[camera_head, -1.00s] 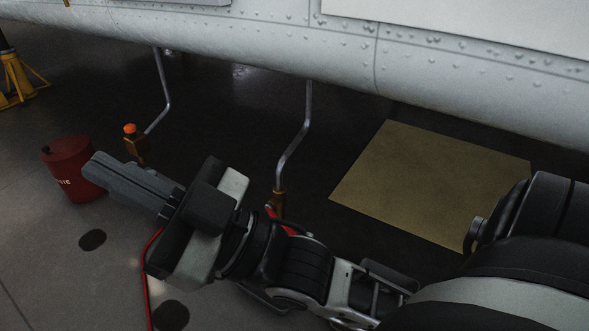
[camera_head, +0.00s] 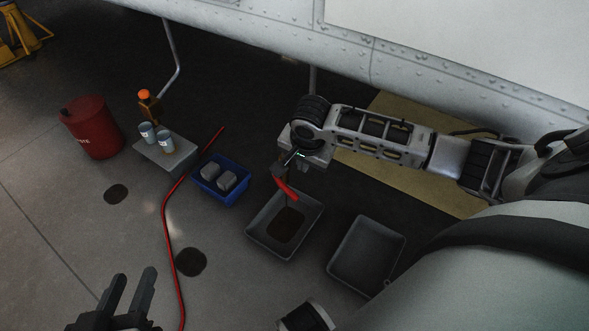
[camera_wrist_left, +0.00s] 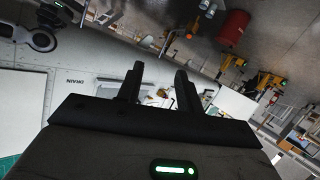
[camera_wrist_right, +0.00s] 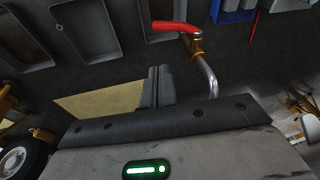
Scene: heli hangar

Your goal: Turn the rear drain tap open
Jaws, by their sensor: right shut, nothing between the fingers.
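A tap with a red lever hangs at the lower end of a bent metal pipe under the white fuselage. In the head view the red lever (camera_head: 286,188) shows just below my right wrist. The right wrist view shows the lever (camera_wrist_right: 175,26) pointing left from the brass tap body (camera_wrist_right: 196,46), crosswise to the pipe (camera_wrist_right: 209,76). My right gripper (camera_wrist_right: 158,70) is shut and empty, apart from the lever and pipe. A second tap with an orange knob (camera_head: 144,94) hangs further left. My left gripper (camera_head: 128,275) is open and empty at lower left.
A grey tray (camera_head: 256,236) with a dark patch lies below the red lever, another tray (camera_head: 366,255) to its right.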

